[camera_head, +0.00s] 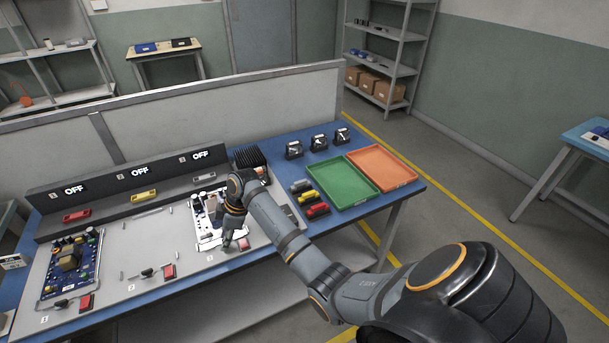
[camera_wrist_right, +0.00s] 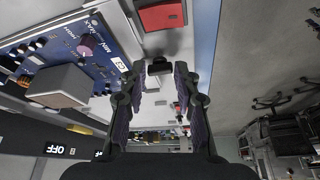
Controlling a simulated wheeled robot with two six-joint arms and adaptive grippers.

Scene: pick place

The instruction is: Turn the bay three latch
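The bay three latch is a small black handle (camera_wrist_right: 159,67), seen in the right wrist view just ahead of the fingertips. A red block (camera_wrist_right: 162,15) lies beyond it; that block also shows in the head view (camera_head: 244,243). My right gripper (camera_head: 227,232) reaches down over the front of bay three. In the wrist view its fingers (camera_wrist_right: 158,80) are apart, one on each side of the latch, with gaps visible. In the head view the gripper hides the latch. A circuit board (camera_wrist_right: 75,60) sits beside the latch. My left gripper is not in view.
Bays one and two have their own black latches (camera_head: 62,303) (camera_head: 147,272) and red blocks. A dark console (camera_head: 130,185) with several OFF displays stands behind. Green (camera_head: 343,183) and orange (camera_head: 382,168) trays lie at the right, beside several small coloured parts.

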